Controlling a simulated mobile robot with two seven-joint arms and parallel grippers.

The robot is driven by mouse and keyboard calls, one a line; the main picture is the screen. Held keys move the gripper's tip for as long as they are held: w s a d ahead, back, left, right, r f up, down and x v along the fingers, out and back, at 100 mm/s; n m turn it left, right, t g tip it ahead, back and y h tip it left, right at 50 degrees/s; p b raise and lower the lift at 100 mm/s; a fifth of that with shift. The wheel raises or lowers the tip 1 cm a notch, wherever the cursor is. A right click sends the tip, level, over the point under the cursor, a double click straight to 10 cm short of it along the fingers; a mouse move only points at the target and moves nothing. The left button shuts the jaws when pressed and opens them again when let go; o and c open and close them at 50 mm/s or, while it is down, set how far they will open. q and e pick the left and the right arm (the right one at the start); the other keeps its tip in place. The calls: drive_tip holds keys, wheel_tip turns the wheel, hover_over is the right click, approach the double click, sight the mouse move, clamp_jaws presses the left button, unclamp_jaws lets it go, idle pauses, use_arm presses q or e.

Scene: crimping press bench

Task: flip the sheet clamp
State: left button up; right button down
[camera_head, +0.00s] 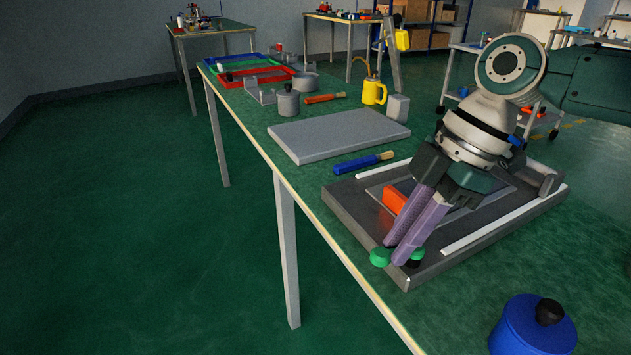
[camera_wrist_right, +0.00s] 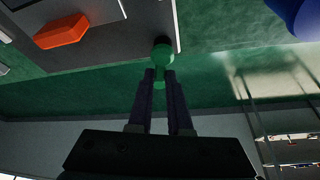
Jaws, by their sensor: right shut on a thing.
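The grey press plate (camera_head: 465,255) lies on the bench with an orange-red block (camera_head: 394,200) on it; the block also shows in the right wrist view (camera_wrist_right: 62,31). At the plate's near corner is a green knob (camera_head: 380,257), which looks like the sheet clamp's handle. My right gripper (camera_head: 393,253) reaches down over the plate, its purple fingers at the knob. In the right wrist view the round green knob (camera_wrist_right: 163,52) sits at the fingertips, with a smaller green part between them. The fingers are shut on it. My left gripper is not in view.
A blue lidded pot (camera_head: 530,328) stands at the near right. A blue-handled brush (camera_head: 360,163) and a grey slab (camera_head: 335,134) lie behind the plate. A yellow can (camera_head: 373,93) is farther back. The bench's left edge (camera_head: 330,245) runs close to the plate.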

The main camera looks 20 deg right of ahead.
drive_tip(key=shift+s+n, duration=0.1)
drive_tip(key=shift+n, duration=0.5)
drive_tip(key=shift+g+b, duration=0.3)
drive_tip(key=c, duration=0.8)
unclamp_jaws()
drive_tip(key=shift+c, duration=0.2)
drive_tip(key=p+v, duration=0.1)
drive_tip(key=v, duration=0.9)
drive_tip(key=shift+s, duration=0.1)
